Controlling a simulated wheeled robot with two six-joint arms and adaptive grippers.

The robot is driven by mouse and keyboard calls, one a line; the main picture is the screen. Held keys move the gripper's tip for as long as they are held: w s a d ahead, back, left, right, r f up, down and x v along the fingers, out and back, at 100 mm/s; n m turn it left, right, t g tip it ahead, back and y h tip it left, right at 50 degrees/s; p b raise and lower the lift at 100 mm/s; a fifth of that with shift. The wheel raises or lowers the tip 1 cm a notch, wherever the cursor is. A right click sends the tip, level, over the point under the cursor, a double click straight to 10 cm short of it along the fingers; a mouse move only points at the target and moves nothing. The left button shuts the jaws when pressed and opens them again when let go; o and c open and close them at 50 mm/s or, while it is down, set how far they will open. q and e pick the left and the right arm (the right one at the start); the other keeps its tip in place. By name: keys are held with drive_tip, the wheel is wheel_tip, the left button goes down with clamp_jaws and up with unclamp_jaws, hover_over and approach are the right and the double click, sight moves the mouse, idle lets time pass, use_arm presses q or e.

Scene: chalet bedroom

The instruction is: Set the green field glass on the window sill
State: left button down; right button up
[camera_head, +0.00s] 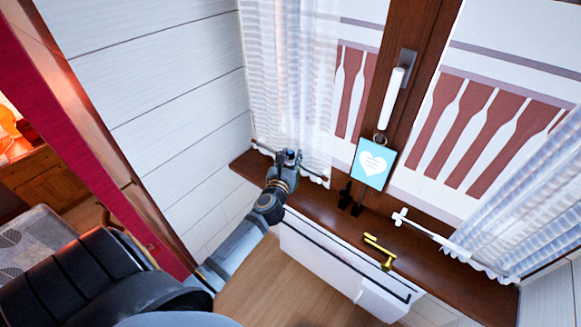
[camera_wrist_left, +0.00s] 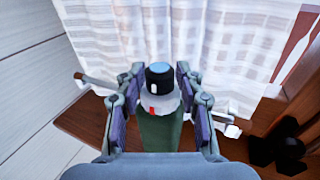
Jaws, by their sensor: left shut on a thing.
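My left gripper (camera_head: 289,158) is shut on the green field glass, over the far left end of the brown window sill (camera_head: 432,264). In the left wrist view the field glass (camera_wrist_left: 160,130) stands between the two fingers of the gripper (camera_wrist_left: 157,85). It has a green body, a white collar and a black end with a blue face. In the head view the gripper hides most of it. The sill (camera_wrist_left: 88,122) shows below and beyond the fingers; I cannot tell whether the field glass touches it. My right gripper is not in view.
A sheer curtain (camera_head: 290,80) hangs just behind the gripper. A white rod (camera_head: 420,228) lies at the right. A white radiator (camera_head: 340,270) is below.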

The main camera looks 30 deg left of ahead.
use_arm(q)
drive_tip(key=shift+w+a+f+b, duration=0.35)
drive_tip(key=shift+w+f, duration=0.25)
drive_tip(key=shift+f, duration=0.25)
drive_tip(key=shift+w+a+f+b, duration=0.15)
drive_tip(key=shift+f+b, duration=0.75)
drive_tip(key=shift+f, duration=0.75)
drive_tip(key=shift+f, duration=0.2)
drive_tip(key=c, duration=0.8)
unclamp_jaws()
